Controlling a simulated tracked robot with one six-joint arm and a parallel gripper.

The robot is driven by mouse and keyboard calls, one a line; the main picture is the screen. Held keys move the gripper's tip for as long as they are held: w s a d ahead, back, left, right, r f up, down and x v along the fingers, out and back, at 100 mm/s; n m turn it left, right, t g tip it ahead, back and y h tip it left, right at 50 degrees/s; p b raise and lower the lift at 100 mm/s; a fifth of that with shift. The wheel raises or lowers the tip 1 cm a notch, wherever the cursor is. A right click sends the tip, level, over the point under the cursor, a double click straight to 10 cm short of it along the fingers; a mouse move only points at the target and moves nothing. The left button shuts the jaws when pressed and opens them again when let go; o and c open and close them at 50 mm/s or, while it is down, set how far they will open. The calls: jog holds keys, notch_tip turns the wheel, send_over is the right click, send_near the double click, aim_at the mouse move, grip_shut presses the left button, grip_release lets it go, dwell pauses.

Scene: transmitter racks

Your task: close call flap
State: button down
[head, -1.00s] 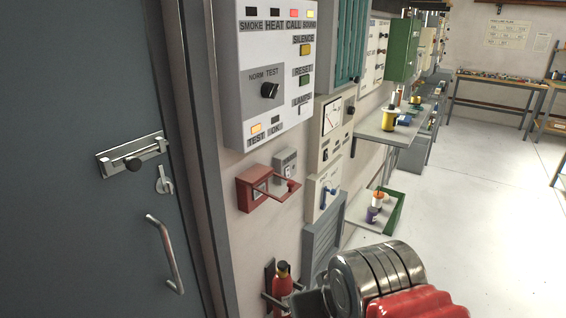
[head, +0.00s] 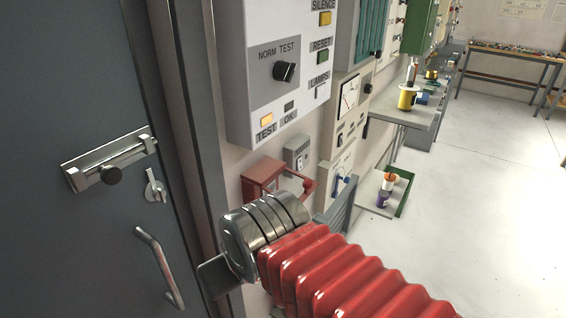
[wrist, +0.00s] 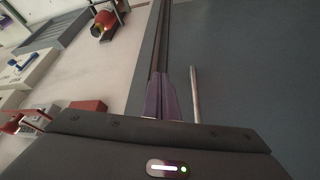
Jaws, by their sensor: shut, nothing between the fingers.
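The red call box (head: 262,174) is on the wall below the white alarm panel. Its red-framed flap (head: 309,188) stands out from the wall, open, partly hidden by my arm. In the wrist view, the red box (wrist: 87,105) shows at the lower left, partly covered by my gripper body, with red flap parts further left (wrist: 33,116). My gripper (wrist: 164,76) is shut and empty, its fingers over the door edge and frame, to the right of the box in that view. In the head view its fingers are hidden or unclear behind my wrist.
The grey door has a bolt (head: 110,165) and a handle (head: 160,265), which also shows beside my fingers in the wrist view (wrist: 195,92). The alarm panel (head: 285,100) juts out above. A red extinguisher (wrist: 103,23) is mounted on the wall. Floor at right is clear.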

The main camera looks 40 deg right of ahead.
jog(key=shift+w+a, duration=0.15)
jog(key=shift+w, duration=0.3)
jog(key=d+r+m+g, duration=0.2)
jog(key=d+r+m, duration=1.2)
jog(key=d+r, duration=0.8)
notch_tip(320, 180, up, 3)
jog(key=shift+w+d+f+g, duration=0.15)
jog(key=shift+d+g, duration=0.15)
jog(key=shift+f, duration=0.15)
